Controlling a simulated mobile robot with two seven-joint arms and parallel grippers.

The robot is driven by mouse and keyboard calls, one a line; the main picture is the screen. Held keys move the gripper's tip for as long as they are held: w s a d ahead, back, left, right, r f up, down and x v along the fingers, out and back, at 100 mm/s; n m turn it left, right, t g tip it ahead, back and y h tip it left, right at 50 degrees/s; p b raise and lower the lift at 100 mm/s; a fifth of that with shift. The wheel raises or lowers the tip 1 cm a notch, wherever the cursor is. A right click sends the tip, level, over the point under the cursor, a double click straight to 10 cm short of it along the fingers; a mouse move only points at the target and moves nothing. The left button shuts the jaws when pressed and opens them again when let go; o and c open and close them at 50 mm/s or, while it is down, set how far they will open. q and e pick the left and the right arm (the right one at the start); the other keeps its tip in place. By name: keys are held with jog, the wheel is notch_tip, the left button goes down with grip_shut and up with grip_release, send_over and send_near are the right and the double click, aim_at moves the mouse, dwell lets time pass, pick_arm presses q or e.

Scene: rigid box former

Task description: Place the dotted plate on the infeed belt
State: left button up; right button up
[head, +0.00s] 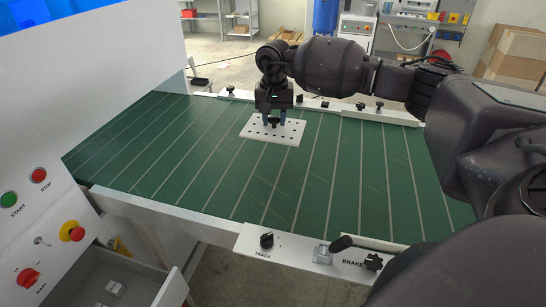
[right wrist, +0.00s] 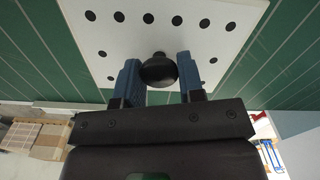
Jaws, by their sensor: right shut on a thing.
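The dotted plate (head: 287,131) is a white rectangular plate with black dots and a dark knob in its middle. It is at the far middle of the green infeed belt (head: 230,175) in the head view. My right gripper (head: 275,119) is above the plate, shut on its knob. In the right wrist view the two blue fingers of my right gripper (right wrist: 158,78) stand on either side of the black knob (right wrist: 158,70), with the plate (right wrist: 205,38) beyond. I cannot tell whether the plate touches the belt. My left gripper is out of view.
A white machine housing with a control panel (head: 40,205) stands at the left, with an open drawer (head: 110,280) below. The belt's near rail carries a track knob (head: 267,240) and a brake knob (head: 373,262). The belt around the plate is clear. Cardboard boxes (head: 515,55) stand behind.

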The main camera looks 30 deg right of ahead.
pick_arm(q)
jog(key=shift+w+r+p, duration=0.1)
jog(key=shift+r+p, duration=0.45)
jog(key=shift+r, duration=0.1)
pick_arm(e)
send_near(274, 167)
notch_tip(274, 167, down, 5)
jog(key=shift+f, duration=0.1)
jog(key=shift+w+f, duration=0.1)
jog(key=shift+f, duration=0.3)
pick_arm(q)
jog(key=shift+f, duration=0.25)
pick_arm(e)
jog(key=shift+f, duration=0.15)
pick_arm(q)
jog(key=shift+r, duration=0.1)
pick_arm(e)
jog(key=o, duration=1)
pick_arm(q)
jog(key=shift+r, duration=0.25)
pick_arm(e)
jog(key=shift+r, duration=0.3)
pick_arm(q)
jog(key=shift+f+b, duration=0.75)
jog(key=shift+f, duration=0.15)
pick_arm(e)
notch_tip(274, 167, up, 12)
jog(key=shift+f, duration=0.1)
